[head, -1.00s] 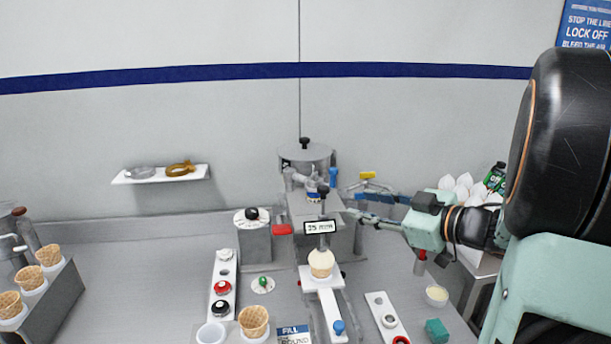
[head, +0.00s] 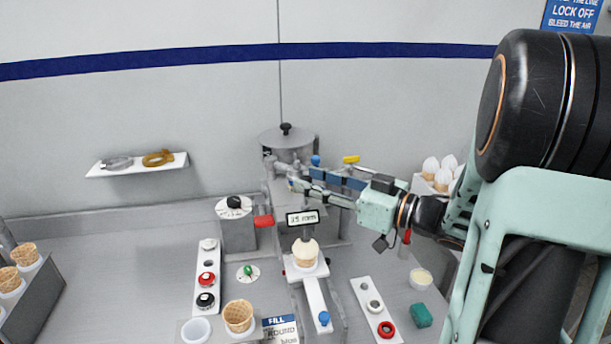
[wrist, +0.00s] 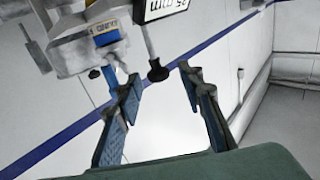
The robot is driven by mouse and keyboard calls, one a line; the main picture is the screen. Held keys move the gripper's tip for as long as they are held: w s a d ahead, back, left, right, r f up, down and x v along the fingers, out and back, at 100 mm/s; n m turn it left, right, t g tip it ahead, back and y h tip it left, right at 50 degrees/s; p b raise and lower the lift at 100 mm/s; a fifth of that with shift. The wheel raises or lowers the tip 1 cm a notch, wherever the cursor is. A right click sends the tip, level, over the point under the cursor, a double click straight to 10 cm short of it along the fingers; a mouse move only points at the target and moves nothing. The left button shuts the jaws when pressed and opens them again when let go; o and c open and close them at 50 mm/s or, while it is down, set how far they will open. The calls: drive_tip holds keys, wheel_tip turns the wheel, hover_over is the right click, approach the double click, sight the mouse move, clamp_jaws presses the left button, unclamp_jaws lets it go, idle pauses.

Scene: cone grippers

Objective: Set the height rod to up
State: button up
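The display shows upside down at the top of the wrist view (wrist: 162,8). My gripper (head: 301,178) is open and empty, reaching in from the right just above the display. In the wrist view, the knob appears in line with the gap between my gripper's fingertips (wrist: 154,74). I cannot tell whether either finger touches it. In the head view, my fingers hide the knob. A cone (head: 305,256) stands below the display.
The grey filling machine (head: 287,145) with blue and yellow fittings stands close behind my fingers. A red handle (head: 264,221) sits left of the display. White strips with buttons and rings (head: 373,305) lie on the counter. Free counter space is at the left.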

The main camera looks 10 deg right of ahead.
drive_tip(key=shift+x, duration=1.15)
clamp_jaws()
